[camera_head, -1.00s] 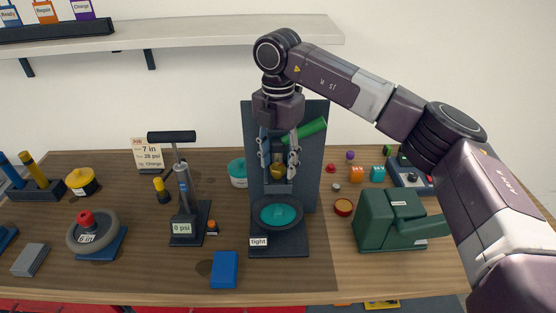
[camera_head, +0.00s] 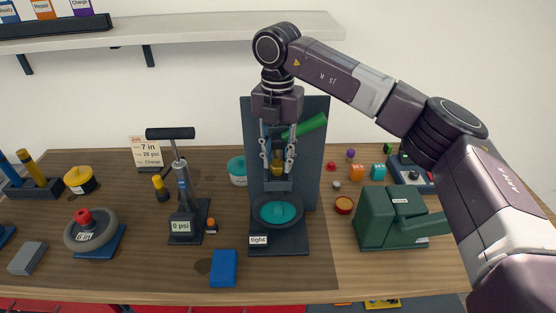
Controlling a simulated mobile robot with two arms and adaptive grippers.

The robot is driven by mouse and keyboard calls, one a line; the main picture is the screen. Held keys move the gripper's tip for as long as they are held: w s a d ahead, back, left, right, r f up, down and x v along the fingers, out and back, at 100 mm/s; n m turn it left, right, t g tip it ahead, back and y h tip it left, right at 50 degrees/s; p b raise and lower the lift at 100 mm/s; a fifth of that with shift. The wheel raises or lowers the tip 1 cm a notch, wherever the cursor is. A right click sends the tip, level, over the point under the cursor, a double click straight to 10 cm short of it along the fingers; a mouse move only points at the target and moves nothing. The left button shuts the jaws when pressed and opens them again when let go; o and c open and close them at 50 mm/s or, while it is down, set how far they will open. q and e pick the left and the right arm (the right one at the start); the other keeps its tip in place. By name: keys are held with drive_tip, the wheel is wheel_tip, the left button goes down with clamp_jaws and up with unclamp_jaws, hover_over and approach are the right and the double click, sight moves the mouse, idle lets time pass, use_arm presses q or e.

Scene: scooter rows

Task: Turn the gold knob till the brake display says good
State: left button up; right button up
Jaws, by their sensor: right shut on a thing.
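The gold knob (camera_head: 278,162) is on the dark brake stand (camera_head: 317,150) in the middle of the table. My right gripper (camera_head: 277,168) points straight down over it, with its fingers shut on the knob from both sides and partly hiding it. The brake display (camera_head: 259,240) at the foot of the stand reads "tight". A teal disc (camera_head: 278,211) lies on the stand's round base below the gripper. A green lever (camera_head: 305,126) sticks out to the right behind the fingers. My left gripper is not in view.
A pump (camera_head: 184,195) reading "0 psi" stands left of the stand, and a green machine (camera_head: 391,220) to its right. A blue block (camera_head: 224,268) lies in front. A wheel (camera_head: 91,230) sits at left. A shelf (camera_head: 200,36) hangs above.

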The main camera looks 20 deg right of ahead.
sight(278, 163)
drive_tip(key=shift+n+b, duration=0.4)
drive_tip(key=shift+n, duration=1.2)
drive_tip(key=o, duration=1.1)
drive_tip(key=shift+o, duration=0.2)
drive_tip(key=shift+r, duration=0.1)
wheel_tip(278, 163, up, 12)
